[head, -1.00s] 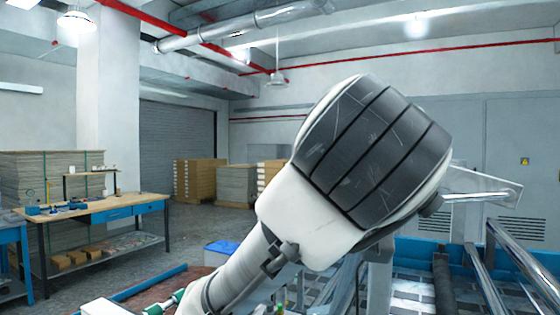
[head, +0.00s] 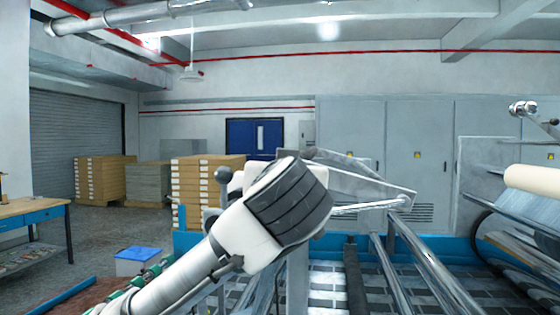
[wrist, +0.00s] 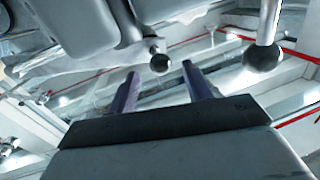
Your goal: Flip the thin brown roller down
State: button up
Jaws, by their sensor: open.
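I cannot make out a thin brown roller for certain in either view. In the wrist view my gripper (wrist: 158,68) is open, its two purple-grey fingers apart. A dark ball knob (wrist: 160,62) shows near the gap between the fingertips; I cannot tell how far beyond them it is. A larger dark ball knob (wrist: 263,57) on a shiny rod is to the right of the fingers. In the head view my arm hides the gripper, and a dark knob (head: 222,175) shows at the arm's upper left.
The laminating machine's shiny rails (head: 432,275) run at the lower right. A thick cream roll (head: 533,179) is at the right edge, with a chrome crank (head: 522,108) above it. A blue-lidded bin (head: 136,260) and a workbench (head: 35,214) stand left, with open floor behind them.

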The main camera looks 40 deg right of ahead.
jog(key=shift+p+x, duration=0.3)
jog(key=shift+x, duration=1)
grip_shut()
